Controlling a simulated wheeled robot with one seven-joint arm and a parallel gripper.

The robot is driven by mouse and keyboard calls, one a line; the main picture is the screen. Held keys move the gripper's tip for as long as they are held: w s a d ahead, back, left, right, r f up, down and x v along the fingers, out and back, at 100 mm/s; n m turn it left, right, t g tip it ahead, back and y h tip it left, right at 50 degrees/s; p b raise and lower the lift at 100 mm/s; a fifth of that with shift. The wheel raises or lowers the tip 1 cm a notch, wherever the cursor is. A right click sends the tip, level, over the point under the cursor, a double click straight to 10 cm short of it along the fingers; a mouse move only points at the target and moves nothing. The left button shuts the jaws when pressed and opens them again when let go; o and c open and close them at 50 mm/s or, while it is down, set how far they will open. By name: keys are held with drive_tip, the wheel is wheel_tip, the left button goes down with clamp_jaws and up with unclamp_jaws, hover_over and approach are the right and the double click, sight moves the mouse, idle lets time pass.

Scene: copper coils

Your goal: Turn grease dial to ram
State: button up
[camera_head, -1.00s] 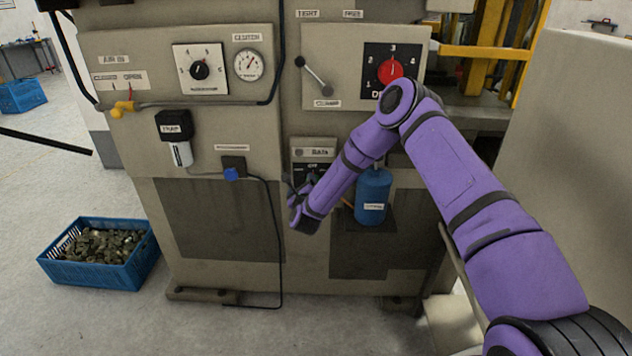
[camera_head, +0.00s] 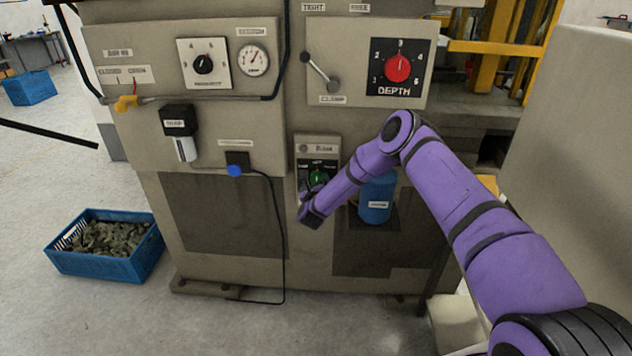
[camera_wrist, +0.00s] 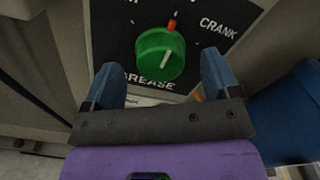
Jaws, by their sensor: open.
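The grease dial is a green round knob (camera_wrist: 160,55) on a black plate lettered GREASE, under CRANK at the right and a partly cut-off label ending in M at the upper left. In the head view the green knob (camera_head: 318,178) shows just above my gripper (camera_head: 309,198). In the wrist view my gripper (camera_wrist: 157,64) is open, with one blue-grey finger on each side of the knob. Gaps show between fingers and knob; contact is not visible.
A blue canister (camera_head: 376,198) stands close right of the dial, behind my forearm. A red depth dial (camera_head: 399,67) and a clamp lever (camera_head: 320,72) are above. A black cable (camera_head: 277,215) hangs to the left. A blue crate (camera_head: 140,262) sits on the floor.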

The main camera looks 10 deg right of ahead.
drive_tip(key=shift+x, duration=1.1)
drive_tip(key=c, duration=0.9)
drive_tip(key=shift+n, duration=0.4)
drive_tip(key=n, duration=0.4)
drive_tip(key=shift+a+f+n, duration=0.1)
drive_tip(key=shift+a+n, duration=0.05)
drive_tip(key=shift+n, duration=0.25)
drive_tip(key=n, duration=0.6)
drive_tip(key=shift+f, duration=0.15)
drive_tip(key=shift+n, duration=0.3)
